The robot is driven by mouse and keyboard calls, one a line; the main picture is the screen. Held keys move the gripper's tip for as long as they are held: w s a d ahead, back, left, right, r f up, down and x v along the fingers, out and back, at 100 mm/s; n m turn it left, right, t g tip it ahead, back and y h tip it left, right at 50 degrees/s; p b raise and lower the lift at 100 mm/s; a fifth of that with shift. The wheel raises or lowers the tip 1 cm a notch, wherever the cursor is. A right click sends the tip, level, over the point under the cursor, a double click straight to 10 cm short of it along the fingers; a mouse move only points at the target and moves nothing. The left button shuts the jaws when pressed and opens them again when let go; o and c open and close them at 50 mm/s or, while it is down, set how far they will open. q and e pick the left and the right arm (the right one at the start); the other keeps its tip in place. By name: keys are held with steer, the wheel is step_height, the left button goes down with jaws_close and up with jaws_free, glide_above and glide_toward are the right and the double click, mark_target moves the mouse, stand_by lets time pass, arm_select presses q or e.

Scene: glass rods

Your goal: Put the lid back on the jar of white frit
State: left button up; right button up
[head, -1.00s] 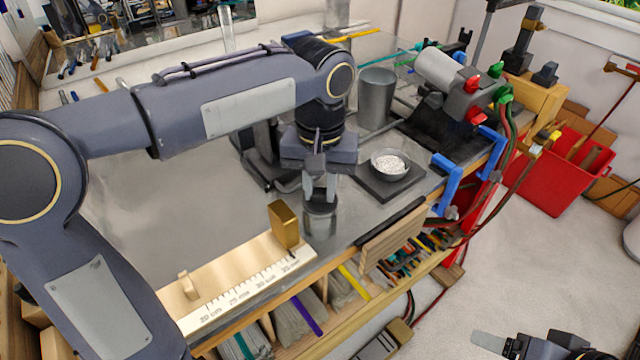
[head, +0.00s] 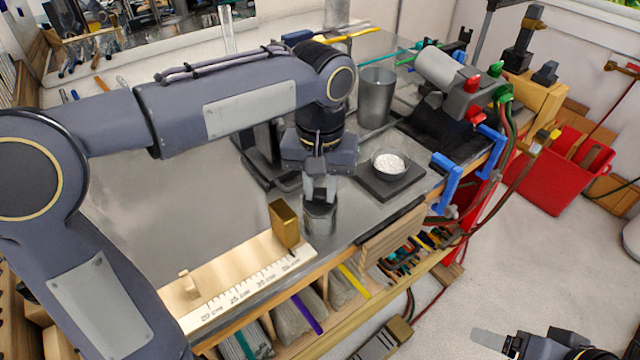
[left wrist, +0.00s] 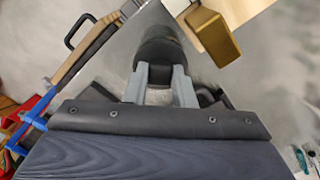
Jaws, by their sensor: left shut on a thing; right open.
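A small grey jar (head: 320,223) stands upright on the bench near its front edge, directly under my left gripper (head: 320,199). My left gripper points down and is shut on a dark round lid at the jar's top. The lid (left wrist: 158,48) shows between and beyond the fingertips in the left wrist view. The fingers hide part of it, and I cannot tell whether it is fully seated. The jar's contents are hidden. My right gripper (head: 492,342) is only partly seen at the bottom right, open and away from the bench.
A dish of white grains (head: 390,163) sits on a dark flat pad (head: 372,188) to the right. A brass block (head: 284,224) stands on the wooden ruler board (head: 225,290) close left of the jar. A metal cylinder (head: 376,98) stands behind. The bench's left area is clear.

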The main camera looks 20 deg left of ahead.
arm_select(q)
steer(key=o, duration=1.5)
steer(key=shift+r, duration=0.1)
steer(key=shift+r+p, duration=3.4)
steer(key=shift+r, duration=0.05)
jaws_close()
steer(key=shift+f, duration=0.25)
